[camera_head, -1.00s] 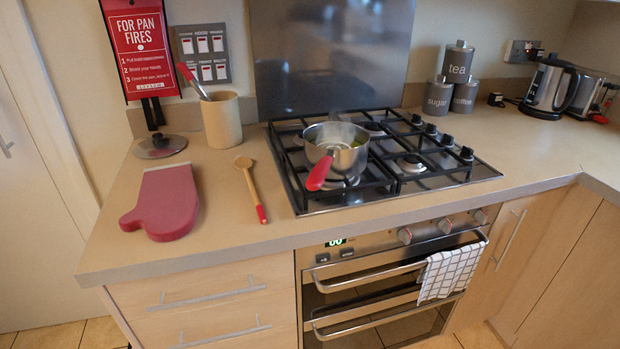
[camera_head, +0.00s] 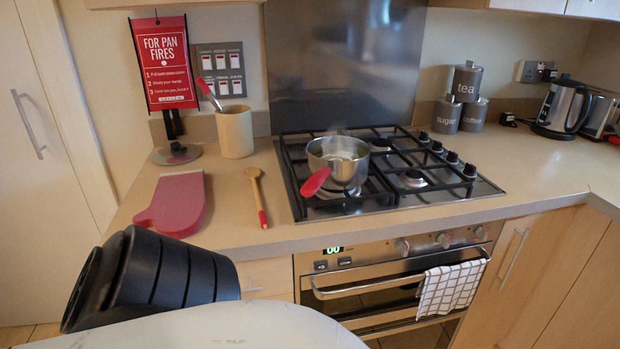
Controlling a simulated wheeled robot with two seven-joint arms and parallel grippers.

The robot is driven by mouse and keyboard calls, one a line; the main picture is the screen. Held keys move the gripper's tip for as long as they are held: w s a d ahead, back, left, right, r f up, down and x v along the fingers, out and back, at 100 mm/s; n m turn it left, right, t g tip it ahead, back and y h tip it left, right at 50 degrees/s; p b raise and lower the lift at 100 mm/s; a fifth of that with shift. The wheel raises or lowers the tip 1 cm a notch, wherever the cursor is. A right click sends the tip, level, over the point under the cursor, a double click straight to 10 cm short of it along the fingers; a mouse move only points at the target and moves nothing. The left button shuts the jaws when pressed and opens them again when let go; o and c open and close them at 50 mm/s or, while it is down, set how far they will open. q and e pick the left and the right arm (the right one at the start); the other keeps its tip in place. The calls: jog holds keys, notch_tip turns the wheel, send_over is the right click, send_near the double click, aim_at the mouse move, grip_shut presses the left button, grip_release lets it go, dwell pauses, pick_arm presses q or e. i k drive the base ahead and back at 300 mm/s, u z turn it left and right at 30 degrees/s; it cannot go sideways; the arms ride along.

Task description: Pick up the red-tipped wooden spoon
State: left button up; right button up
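The wooden spoon (camera_head: 257,195) lies on the beige counter, left of the hob. Its round wooden bowl points to the back and its red tip (camera_head: 263,220) points toward the counter's front edge. It lies flat with nothing on it. It lies just right of a red oven mitt (camera_head: 175,206) and apart from it. Neither gripper shows in the view, so I cannot see whether they are open or shut.
A steaming pan (camera_head: 340,163) with a red handle stands on the hob (camera_head: 405,196). A utensil pot (camera_head: 235,133) and a lid (camera_head: 177,154) stand behind the spoon. A black ribbed shape (camera_head: 165,275) and a pale rounded surface (camera_head: 215,328) fill the lower left; I cannot tell whether they are mine.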

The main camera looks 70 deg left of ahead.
aim_at(253, 173)
jog(key=k, duration=1.05)
jog(key=u, duration=1.1)
jog(key=i, duration=0.45)
jog(key=z, duration=0.05)
